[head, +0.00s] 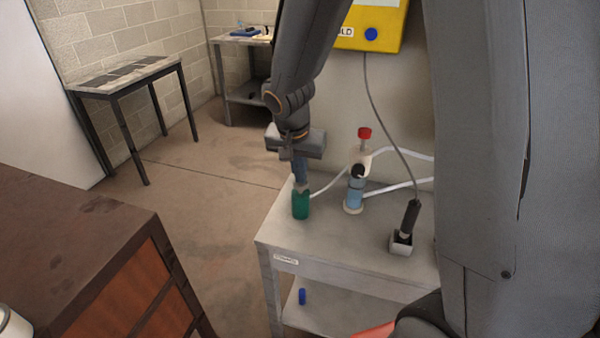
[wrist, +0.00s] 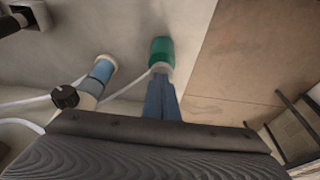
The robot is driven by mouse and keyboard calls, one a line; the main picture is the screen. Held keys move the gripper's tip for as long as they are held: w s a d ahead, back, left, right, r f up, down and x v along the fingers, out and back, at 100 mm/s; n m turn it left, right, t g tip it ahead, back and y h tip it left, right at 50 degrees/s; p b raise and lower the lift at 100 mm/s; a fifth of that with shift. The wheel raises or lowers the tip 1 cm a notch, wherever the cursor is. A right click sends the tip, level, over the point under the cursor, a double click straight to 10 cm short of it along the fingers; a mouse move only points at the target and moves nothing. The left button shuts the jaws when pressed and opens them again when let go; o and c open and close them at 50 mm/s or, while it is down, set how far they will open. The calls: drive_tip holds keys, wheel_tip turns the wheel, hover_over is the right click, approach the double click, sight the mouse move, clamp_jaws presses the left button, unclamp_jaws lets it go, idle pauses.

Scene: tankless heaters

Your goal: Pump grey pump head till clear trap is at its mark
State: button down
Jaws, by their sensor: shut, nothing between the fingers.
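A green bottle (head: 301,206) stands at the near left part of the grey bench; it also shows in the wrist view (wrist: 161,46). Its grey pump head (wrist: 161,67) is at its top, mostly covered by my fingers in the head view. My gripper (head: 301,181) points down with its fingers shut and empty, the tips at or just above the pump head; I cannot tell whether they touch. The clear trap (head: 355,192) stands upright to the right and holds pale blue liquid; it also shows in the wrist view (wrist: 102,70). I cannot make out its mark.
A red knob (head: 365,133) and a black knob (head: 358,171) sit above the trap. White hoses run to the trap. A black-handled tool (head: 409,225) stands in a holder at right. A brown cabinet (head: 90,265) stands at left. The floor between is clear.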

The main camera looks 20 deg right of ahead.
drive_tip(key=shift+f+b, duration=0.7)
drive_tip(key=shift+f, duration=0.2)
drive_tip(key=shift+s+f, duration=0.1)
wheel_tip(320, 180, up, 6)
drive_tip(key=p, duration=0.2)
drive_tip(key=shift+a+f+p, duration=0.1)
drive_tip(key=shift+f+p, duration=0.15)
drive_tip(key=shift+p, duration=0.05)
drive_tip(key=b+v, duration=0.1)
drive_tip(key=v, duration=0.8)
idle(0.4)
